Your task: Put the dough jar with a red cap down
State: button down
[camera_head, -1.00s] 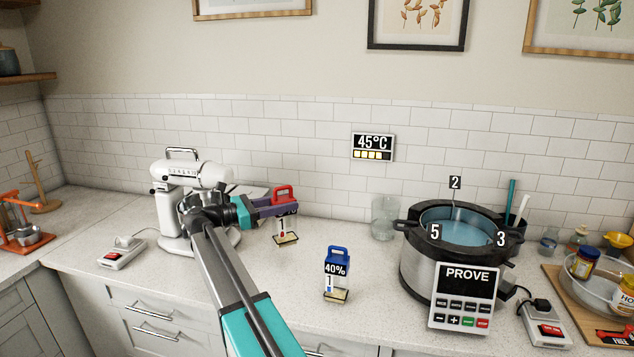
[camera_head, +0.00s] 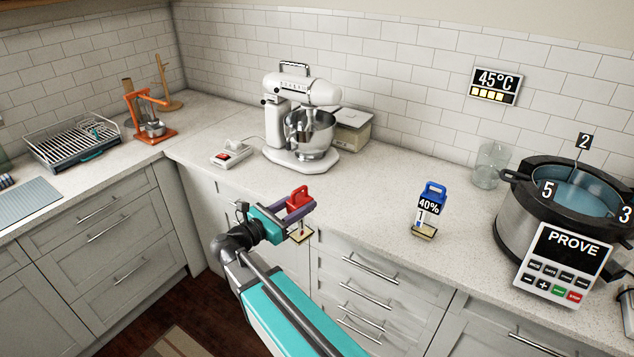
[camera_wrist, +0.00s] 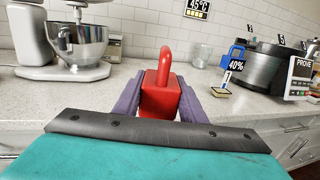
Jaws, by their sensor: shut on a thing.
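The dough jar with a red cap (camera_head: 299,196) is held by my gripper (camera_head: 293,209). Its red handled cap also shows in the wrist view (camera_wrist: 160,92), between the two purple fingers. My gripper is shut on it. In the head view the jar is upright, with its yellowish base below the fingers. It overlaps the counter's front edge and the drawer fronts, apparently held in the air. Most of the jar's body is hidden by the gripper.
A jar with a blue cap (camera_head: 427,212) marked 40% stands on the counter (camera_head: 370,190). The stand mixer (camera_head: 300,110), a red switch box (camera_head: 232,153) and the PROVE pot (camera_head: 510,210) are nearby. The counter between mixer and blue jar is clear.

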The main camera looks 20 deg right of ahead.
jog(key=shift+s+a+f+n+t+y, duration=0.25)
jog(key=shift+s+a+f+t, duration=0.1)
jog(key=shift+s, duration=0.3)
jog(key=shift+s+a+f+n+t+y, duration=0.15)
jog(key=shift+s+a+f+n+t, duration=0.15)
jog(key=shift+s, duration=0.3)
jog(key=shift+s+a+f+n+t, duration=0.15)
jog(key=shift+s+f+n+t, duration=0.15)
jog(key=shift+s+t, duration=0.2)
jog(key=shift+w+a+f+n+t+y, duration=0.1)
jog(key=shift+w+a+n+t+y, duration=0.3)
jog(key=shift+y, duration=0.2)
jog(key=shift+s+d, duration=0.1)
